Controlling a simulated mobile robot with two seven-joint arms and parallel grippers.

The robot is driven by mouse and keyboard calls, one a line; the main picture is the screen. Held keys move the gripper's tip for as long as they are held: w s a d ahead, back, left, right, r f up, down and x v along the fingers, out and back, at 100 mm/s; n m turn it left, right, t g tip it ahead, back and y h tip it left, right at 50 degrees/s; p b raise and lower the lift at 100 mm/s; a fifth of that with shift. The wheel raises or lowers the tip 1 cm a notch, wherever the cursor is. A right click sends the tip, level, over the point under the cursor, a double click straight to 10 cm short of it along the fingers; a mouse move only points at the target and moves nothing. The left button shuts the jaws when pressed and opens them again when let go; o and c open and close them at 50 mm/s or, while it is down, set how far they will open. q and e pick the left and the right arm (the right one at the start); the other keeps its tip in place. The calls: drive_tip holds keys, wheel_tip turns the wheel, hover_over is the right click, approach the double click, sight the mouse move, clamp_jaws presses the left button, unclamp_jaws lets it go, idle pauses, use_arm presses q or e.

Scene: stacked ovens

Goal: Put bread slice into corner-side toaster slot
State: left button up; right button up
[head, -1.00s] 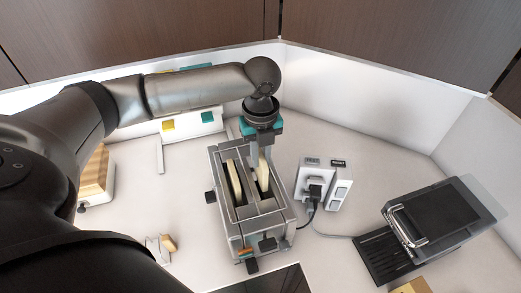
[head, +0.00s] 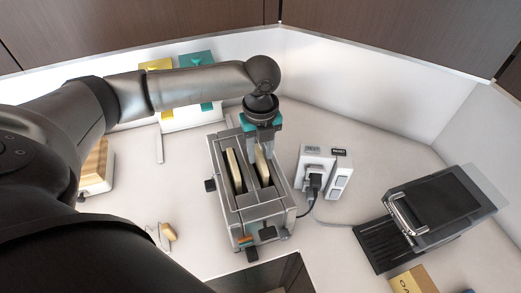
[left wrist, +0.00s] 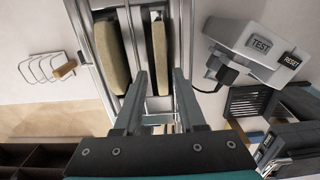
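A grey two-slot toaster (head: 262,213) stands on the white counter. One bread slice (head: 234,171) sits in its left slot. A second slice (head: 263,168) is in the right slot; both also show in the left wrist view, the left slice (left wrist: 112,57) and the right slice (left wrist: 158,58). My left gripper (left wrist: 161,73) points down over the right slot. Its two fingers are apart, wider than the right slice, with a gap visible between fingers and slice. In the head view the gripper (head: 262,150) partly hides that slice's far end. My right gripper is not in view.
A white outlet box (head: 314,165) with a plugged-in cord stands close right of the toaster. A dark appliance (head: 440,207) is farther right. A wire rack (left wrist: 47,70) with a bread piece lies left of the toaster. Yellow and teal items (head: 182,80) are behind my arm.

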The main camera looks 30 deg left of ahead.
use_arm(q)
drive_tip(key=shift+o, duration=0.8)
wheel_tip(320, 180, up, 15)
drive_tip(key=shift+r+b, duration=0.15)
drive_tip(key=shift+b, duration=0.15)
